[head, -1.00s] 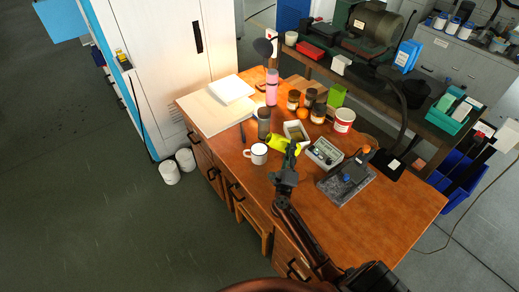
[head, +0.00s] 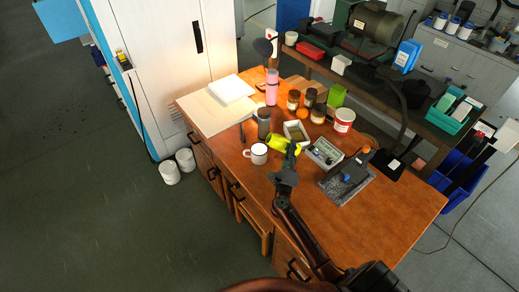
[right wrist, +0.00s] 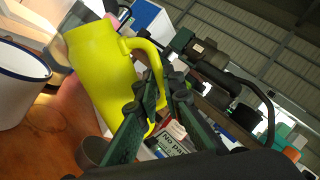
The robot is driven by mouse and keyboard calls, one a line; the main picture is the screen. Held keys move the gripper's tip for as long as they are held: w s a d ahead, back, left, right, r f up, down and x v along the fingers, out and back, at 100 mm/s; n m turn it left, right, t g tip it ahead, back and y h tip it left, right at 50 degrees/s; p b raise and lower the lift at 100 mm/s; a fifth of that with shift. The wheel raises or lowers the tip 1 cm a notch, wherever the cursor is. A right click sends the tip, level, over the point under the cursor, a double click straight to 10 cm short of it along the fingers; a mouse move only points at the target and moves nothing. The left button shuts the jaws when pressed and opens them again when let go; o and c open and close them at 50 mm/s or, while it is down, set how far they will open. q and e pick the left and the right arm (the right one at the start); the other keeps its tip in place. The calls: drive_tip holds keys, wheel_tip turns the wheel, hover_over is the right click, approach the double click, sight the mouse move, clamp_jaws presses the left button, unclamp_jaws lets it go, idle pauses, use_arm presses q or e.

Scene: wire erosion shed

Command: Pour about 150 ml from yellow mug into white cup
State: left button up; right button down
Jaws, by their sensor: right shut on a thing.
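The yellow mug (head: 277,143) is tilted, its mouth end towards the white cup, just behind and right of it in the head view. It fills the left middle of the right wrist view (right wrist: 100,75). My right gripper (head: 291,160) is shut on the mug's handle, which shows between the fingers in the right wrist view (right wrist: 157,88). The white cup (head: 258,154) has a dark rim and stands upright on the desk; part of it shows in the right wrist view (right wrist: 15,90). The liquid and any stream cannot be made out. My left gripper is out of view.
On the wooden desk (head: 360,220), a grey tumbler (head: 263,122) and pink bottle (head: 272,88) stand behind the cup. A light box (head: 296,132), a meter (head: 325,154) and a dark stand on a plate (head: 346,185) lie to the right. The desk's front left is clear.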

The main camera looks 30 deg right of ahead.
sight(297, 151)
drive_tip(key=f+m+g+p, duration=0.1)
drive_tip(key=m, duration=0.3)
drive_tip(key=s+d+f+m+g+p, duration=0.1)
drive_tip(key=m, duration=0.3)
drive_tip(key=d+f+m+g+p, duration=0.1)
drive_tip(key=m+g+p, duration=0.1)
drive_tip(key=m, duration=0.1)
drive_tip(key=shift+s+d+m+y, duration=0.1)
drive_tip(key=shift+s+m+y, duration=0.05)
drive_tip(key=shift+m+y, duration=0.2)
drive_tip(key=shift+s+d+r+m+p, duration=0.1)
drive_tip(key=shift+s+r+m+p, duration=0.05)
drive_tip(key=shift+m+p, duration=0.35)
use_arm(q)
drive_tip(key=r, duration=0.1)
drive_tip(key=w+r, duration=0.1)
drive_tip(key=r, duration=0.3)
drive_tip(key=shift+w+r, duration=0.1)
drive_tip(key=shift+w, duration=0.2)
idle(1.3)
